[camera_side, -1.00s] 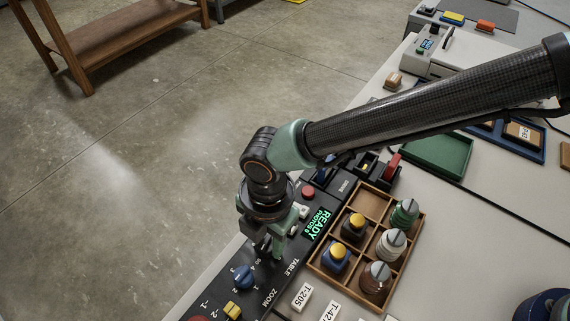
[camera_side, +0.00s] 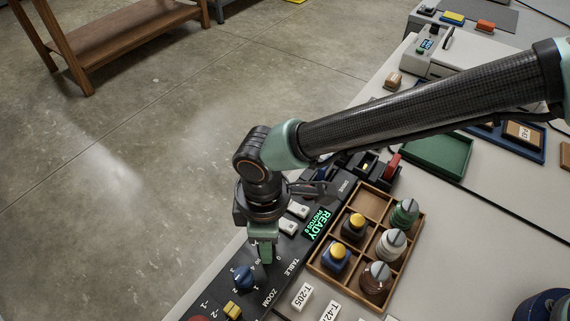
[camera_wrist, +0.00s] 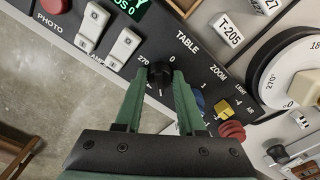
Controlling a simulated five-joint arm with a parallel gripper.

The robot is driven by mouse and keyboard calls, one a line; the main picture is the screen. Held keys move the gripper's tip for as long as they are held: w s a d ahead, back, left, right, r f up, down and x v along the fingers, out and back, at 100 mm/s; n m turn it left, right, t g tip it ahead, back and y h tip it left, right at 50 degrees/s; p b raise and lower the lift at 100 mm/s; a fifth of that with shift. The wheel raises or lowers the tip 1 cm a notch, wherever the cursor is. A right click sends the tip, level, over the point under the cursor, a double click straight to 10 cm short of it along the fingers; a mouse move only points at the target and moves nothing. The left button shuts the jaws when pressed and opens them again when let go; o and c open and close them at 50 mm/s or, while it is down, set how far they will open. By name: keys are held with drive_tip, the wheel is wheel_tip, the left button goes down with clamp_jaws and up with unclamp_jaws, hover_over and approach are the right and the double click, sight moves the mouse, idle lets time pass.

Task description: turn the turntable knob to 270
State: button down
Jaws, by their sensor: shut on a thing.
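The black turntable knob (camera_wrist: 160,70) sits on the control panel under the word TABLE in the wrist view. Marks 0 and 270 show around it, with 270 to its left. My gripper (camera_wrist: 158,77) is shut on the knob, one green finger on each side. In the side view my gripper (camera_side: 265,252) points down at the panel and hides the knob. Which mark the knob's pointer faces is not clear. Part of the white turntable (camera_wrist: 272,78), marked with degrees, shows at the right of the wrist view.
The blue zoom knob (camera_side: 243,275) and a yellow knob (camera_side: 232,310) are close by on the panel. White lamp switches (camera_wrist: 124,45) and a red photo button (camera_wrist: 54,6) lie on the other side. A wooden compartment tray (camera_side: 321,266) stands beside the panel.

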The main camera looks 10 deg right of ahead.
drive_tip(key=m, duration=0.7)
drive_tip(key=shift+s+a, duration=0.15)
drive_tip(key=shift+a, duration=0.05)
drive_tip(key=m, duration=0.6)
drive_tip(key=shift+m+h, duration=0.3)
drive_tip(key=m, duration=0.3)
drive_tip(key=shift+a+m, duration=0.1)
drive_tip(key=shift+m, duration=0.2)
drive_tip(key=m, duration=0.3)
drive_tip(key=shift+m+g, duration=0.3)
drive_tip(key=m, duration=0.4)
drive_tip(key=shift+w+m, duration=0.25)
drive_tip(key=shift+m, duration=0.95)
drive_tip(key=c, duration=0.5)
unclamp_jaws()
